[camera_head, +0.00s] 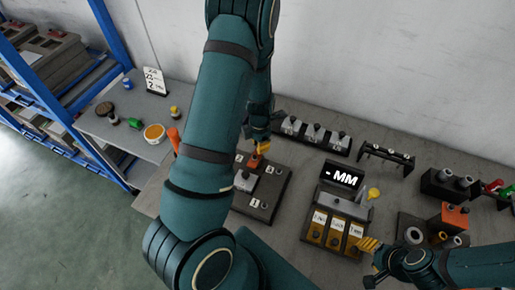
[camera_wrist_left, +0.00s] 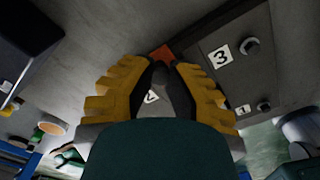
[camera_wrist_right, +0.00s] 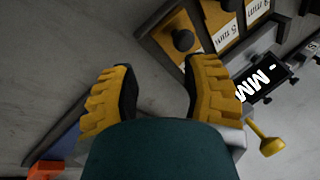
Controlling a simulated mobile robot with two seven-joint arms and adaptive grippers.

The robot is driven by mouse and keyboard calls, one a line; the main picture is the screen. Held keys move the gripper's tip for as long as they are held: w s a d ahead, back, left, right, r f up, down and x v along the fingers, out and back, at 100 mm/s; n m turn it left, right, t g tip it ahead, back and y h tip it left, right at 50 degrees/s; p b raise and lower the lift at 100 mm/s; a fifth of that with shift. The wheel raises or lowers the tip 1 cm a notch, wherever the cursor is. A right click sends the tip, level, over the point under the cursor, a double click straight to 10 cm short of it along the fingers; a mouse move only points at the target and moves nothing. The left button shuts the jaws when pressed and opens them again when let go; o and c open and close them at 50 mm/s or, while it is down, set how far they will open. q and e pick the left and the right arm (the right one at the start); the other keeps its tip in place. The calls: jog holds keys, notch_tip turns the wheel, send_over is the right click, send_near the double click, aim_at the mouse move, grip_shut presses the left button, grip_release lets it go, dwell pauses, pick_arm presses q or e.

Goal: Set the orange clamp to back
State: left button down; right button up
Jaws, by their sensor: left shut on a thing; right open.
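The orange clamp (camera_head: 254,160) is on the back edge of a dark fixture plate (camera_head: 280,190). In the left wrist view its orange part (camera_wrist_left: 162,53) shows just beyond the fingertips. My left gripper (camera_head: 261,143) is at the clamp, and in its wrist view the fingers (camera_wrist_left: 163,78) are shut on the clamp's dark handle (camera_wrist_left: 160,75). My left arm hides part of the plate, and the handle's exact angle cannot be told. My right gripper (camera_head: 374,262) is open and empty in front of the labelled bins; its fingers (camera_wrist_right: 162,90) show in the right wrist view.
The plate carries numbered labels and knobs. To its right stands a display reading "- MM" (camera_head: 342,176) above yellow bins (camera_head: 336,232). A rack of grey parts (camera_head: 314,135) is behind. Metal rings and an orange block (camera_head: 455,217) are at the right.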

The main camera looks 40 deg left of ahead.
pick_arm(q)
jog(key=shift+w, duration=0.2)
jog(key=c, duration=0.9)
grip_release()
jog(key=shift+w+a, duration=0.1)
jog(key=shift+o, duration=0.2)
notch_tip(320, 180, up, 12)
